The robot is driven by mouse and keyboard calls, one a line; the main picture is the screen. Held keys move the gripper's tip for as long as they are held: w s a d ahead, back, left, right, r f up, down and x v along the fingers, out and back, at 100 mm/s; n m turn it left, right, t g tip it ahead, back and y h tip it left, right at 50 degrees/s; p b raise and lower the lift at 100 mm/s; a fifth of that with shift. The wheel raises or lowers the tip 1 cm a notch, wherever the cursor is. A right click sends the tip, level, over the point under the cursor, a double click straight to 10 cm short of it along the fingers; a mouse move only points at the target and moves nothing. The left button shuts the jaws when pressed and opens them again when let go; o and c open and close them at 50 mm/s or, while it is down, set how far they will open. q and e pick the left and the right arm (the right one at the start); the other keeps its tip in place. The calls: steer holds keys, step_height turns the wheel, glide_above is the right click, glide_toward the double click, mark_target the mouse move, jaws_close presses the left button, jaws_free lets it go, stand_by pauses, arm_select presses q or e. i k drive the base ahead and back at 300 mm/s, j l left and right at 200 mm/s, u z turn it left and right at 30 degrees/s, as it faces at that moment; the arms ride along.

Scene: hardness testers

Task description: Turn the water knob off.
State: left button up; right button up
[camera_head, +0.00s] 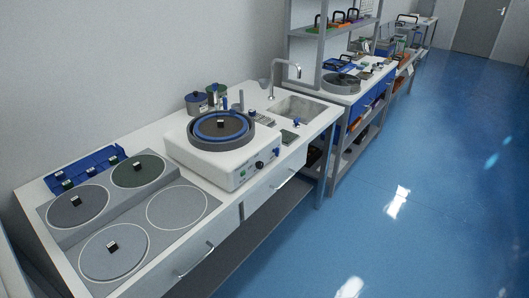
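A white polishing machine (204,158) with a round blue-rimmed wheel (221,126) on top stands on the counter. Its front panel has a green button (242,173), a black knob (260,165) and a small blue knob (276,153) at the right end. Another small blue part (296,122) stands on the counter at the front of the sink. Which one is the water knob, and its setting, I cannot tell at this size. Neither of my grippers is in view.
Left of the machine, a grey panel (190,222) holds several round discs. A sink (300,107) with a curved tap (285,70) lies to the right. Drawer handles (196,262) stick out in front. The blue floor (400,190) on the right is clear.

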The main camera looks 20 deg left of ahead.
mark_target(276, 150)
steer(key=i+l+u, duration=0.5)
steer(key=l, duration=0.25)
steer(key=i+l, duration=0.1)
steer(key=l, duration=0.25)
steer(key=i+l, duration=0.15)
steer(key=l, duration=0.2)
steer(key=i+l+u, duration=0.1)
steer(key=l, duration=0.25)
steer(key=i+l, duration=0.15)
steer(key=l, duration=0.2)
steer(key=i+l+u, duration=0.1)
steer(key=l, duration=0.25)
